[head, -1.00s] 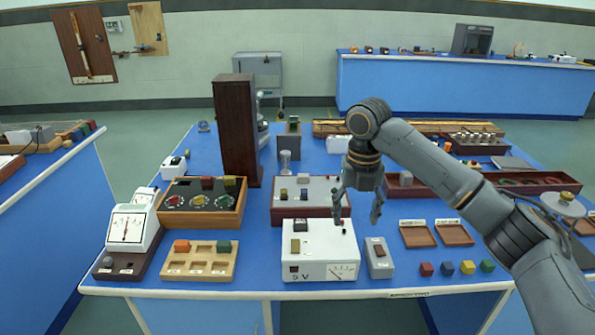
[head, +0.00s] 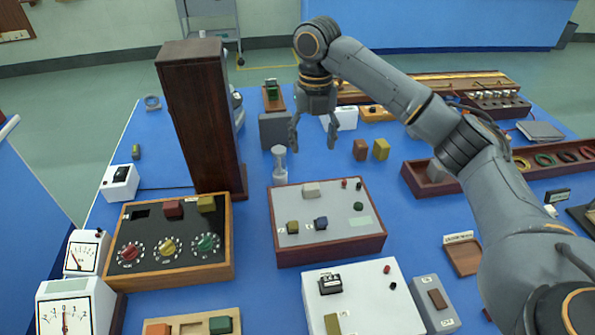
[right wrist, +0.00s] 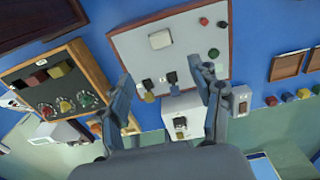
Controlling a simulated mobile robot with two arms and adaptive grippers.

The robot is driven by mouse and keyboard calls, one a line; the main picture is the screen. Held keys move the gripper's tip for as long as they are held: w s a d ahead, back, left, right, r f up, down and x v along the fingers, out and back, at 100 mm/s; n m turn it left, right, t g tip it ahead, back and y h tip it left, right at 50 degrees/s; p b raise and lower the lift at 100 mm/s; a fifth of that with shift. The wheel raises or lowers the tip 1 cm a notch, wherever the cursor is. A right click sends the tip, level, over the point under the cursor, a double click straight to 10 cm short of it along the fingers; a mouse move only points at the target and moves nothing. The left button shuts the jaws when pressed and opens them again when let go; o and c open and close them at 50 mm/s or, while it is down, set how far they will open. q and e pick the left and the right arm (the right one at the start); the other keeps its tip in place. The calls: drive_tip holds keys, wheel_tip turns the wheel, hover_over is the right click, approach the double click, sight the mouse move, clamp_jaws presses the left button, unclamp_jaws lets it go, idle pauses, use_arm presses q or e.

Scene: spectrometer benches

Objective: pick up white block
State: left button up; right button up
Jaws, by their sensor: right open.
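A whitish block (head: 311,189) lies on the pale top of a wood-sided panel box (head: 345,213), near its back edge. It also shows in the right wrist view (right wrist: 160,39), beyond the fingers. My right gripper (head: 313,139) points down with its fingers spread and nothing between them. In the head view it appears above and behind the block, clear of it. Its fingers also show in the right wrist view (right wrist: 168,85). My left gripper is not in view.
Yellow (head: 292,227) and dark blue (head: 320,223) blocks sit near the panel's front left. A tall dark wooden cabinet (head: 200,120) stands left of my gripper. A small glass-like stand (head: 279,165) is behind the panel. A dial box (head: 165,280) lies at left.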

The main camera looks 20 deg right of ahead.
hover_over(311, 186)
wheel_tip(311, 186, down, 7)
drive_tip(key=shift+f+p, duration=0.2)
drive_tip(key=shift+p, duration=0.15)
drive_tip(key=shift+w+f, duration=0.15)
drive_tip(key=shift+f, duration=0.8)
drive_tip(key=f, duration=0.1)
drive_tip(key=f+p, duration=0.1)
drive_tip(key=f, duration=0.1)
drive_tip(key=shift+s+d+f, duration=0.1)
drive_tip(key=shift+s+f, duration=0.1)
drive_tip(key=shift+f, duration=0.45)
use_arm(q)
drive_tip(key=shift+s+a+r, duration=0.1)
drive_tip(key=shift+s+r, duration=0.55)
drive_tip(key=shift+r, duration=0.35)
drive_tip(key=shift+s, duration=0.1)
use_arm(e)
drive_tip(key=shift+c, duration=0.4)
